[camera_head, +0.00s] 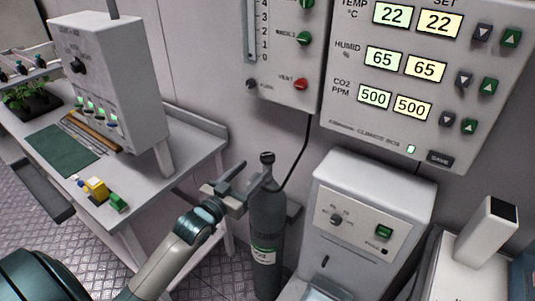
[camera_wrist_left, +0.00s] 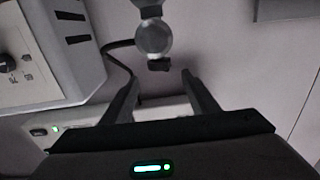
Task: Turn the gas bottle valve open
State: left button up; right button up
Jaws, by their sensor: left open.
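The dark grey gas bottle (camera_head: 266,240) stands upright against the wall, with a pale green label on its body. Its valve, with a dark round knob (camera_head: 267,157), is at the top. My left gripper (camera_head: 256,172) is at the height of the bottle's neck, just to its left, with its fingers pointing toward the valve. In the left wrist view, the left gripper (camera_wrist_left: 160,76) is open. A round grey valve part (camera_wrist_left: 153,36) with a small dark stub (camera_wrist_left: 158,65) lies just beyond and between the fingertips. Contact cannot be told. My right gripper is not in view.
A white device with a green switch (camera_head: 375,215) stands right of the bottle. A table (camera_head: 185,165) with a white box (camera_head: 115,85) is at the left. The climate panel (camera_head: 440,110) hangs above. A dark hose (camera_head: 300,155) runs down to the bottle.

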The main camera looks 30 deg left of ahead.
aim_at(265, 158)
pick_arm(q)
jog(key=w, duration=0.2)
jog(key=w+p, duration=0.1)
jog(key=w, duration=0.5)
jog(key=shift+d+r, duration=0.1)
jog(key=shift+d, duration=0.15)
jog(key=shift+w+p, duration=0.35)
jog(key=shift+w, duration=0.3)
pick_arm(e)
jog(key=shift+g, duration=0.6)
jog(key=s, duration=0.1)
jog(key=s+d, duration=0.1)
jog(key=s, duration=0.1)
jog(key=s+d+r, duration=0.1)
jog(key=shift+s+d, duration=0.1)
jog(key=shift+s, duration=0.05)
pick_arm(q)
jog(key=c, duration=1)
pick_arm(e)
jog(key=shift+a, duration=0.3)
